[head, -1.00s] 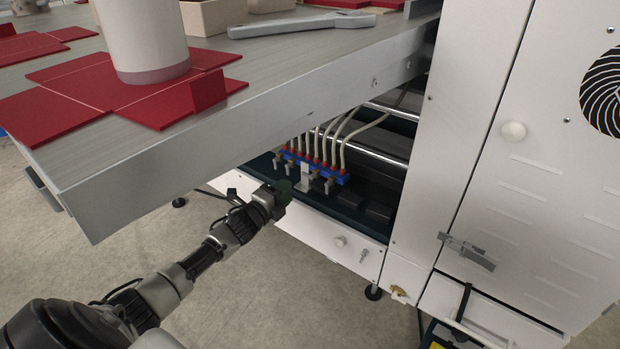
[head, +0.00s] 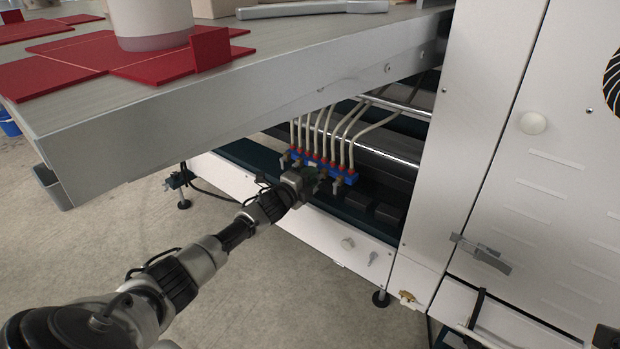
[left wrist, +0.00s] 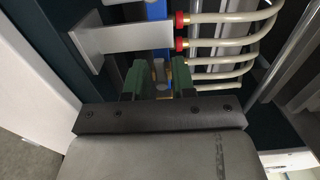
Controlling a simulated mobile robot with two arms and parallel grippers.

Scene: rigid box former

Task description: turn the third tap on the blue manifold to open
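The blue manifold (head: 350,178) sits low in the machine's opening under the table, with red fittings and pale hoses rising from it. Small brass taps line its front; one (head: 337,187) shows right of my gripper. My left gripper (head: 312,181) is at the manifold's front and hides its middle. In the left wrist view its green fingers (left wrist: 159,82) stand apart, with a tap (left wrist: 159,72) between them. Gaps seem to show beside the tap. I cannot tell which tap in the row this is. The blue manifold body (left wrist: 157,12) runs up beyond it. My right gripper is not in view.
A white bracket (left wrist: 120,40) stands beside the manifold in the left wrist view. The grey table (head: 200,105) overhangs above. The white lower rail (head: 335,240) runs below my gripper. The white cabinet (head: 455,130) closes off the right side.

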